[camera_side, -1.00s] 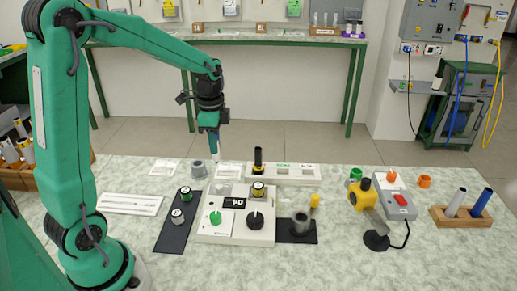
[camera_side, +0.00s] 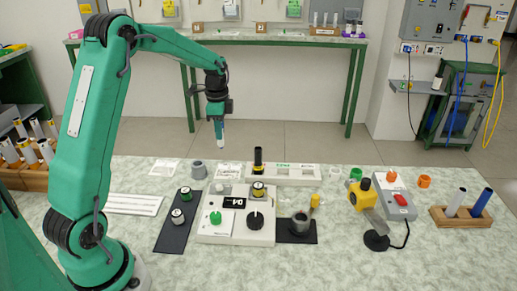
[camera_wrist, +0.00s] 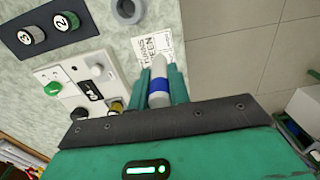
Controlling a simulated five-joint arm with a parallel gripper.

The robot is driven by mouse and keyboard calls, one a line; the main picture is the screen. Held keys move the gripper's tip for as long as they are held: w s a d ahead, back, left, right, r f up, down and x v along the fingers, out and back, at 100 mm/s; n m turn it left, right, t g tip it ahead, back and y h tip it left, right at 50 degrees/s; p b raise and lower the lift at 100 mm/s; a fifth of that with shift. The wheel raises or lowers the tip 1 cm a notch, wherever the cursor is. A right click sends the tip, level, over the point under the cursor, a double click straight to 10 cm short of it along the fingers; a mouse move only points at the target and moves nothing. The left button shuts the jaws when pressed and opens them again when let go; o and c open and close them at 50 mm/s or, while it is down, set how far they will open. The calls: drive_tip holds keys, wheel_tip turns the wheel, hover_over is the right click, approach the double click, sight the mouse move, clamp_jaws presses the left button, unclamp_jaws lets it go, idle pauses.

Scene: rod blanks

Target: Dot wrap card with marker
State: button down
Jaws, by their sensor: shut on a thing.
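My gripper (camera_side: 218,108) is raised above the back of the table. It is shut on a marker (camera_side: 219,134), which points down with its lower end clear of the table. In the wrist view the marker (camera_wrist: 160,78) is pale with a blue band and sits between the two green fingers of my gripper (camera_wrist: 161,84). A white printed card (camera_wrist: 151,46) lies just beyond the marker's end there; the marker and fingers hide part of it. In the side view a white card (camera_side: 228,170) lies behind the control box. I cannot tell for sure which is the wrap card.
The control box (camera_side: 210,234) with knobs and a dark display stands mid-table. A grey ring (camera_side: 198,170) and another white card (camera_side: 164,167) are at its back left. A long tray (camera_side: 300,171) lies behind it. A clamp stand (camera_side: 376,241) is to the right.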

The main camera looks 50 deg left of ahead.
sight(221, 146)
drive_tip(key=shift+f, duration=0.25)
drive_tip(key=shift+f, duration=3.2)
drive_tip(key=shift+f, duration=0.65)
idle(0.4)
drive_tip(key=shift+r, duration=0.1)
drive_tip(key=shift+r, duration=3.95)
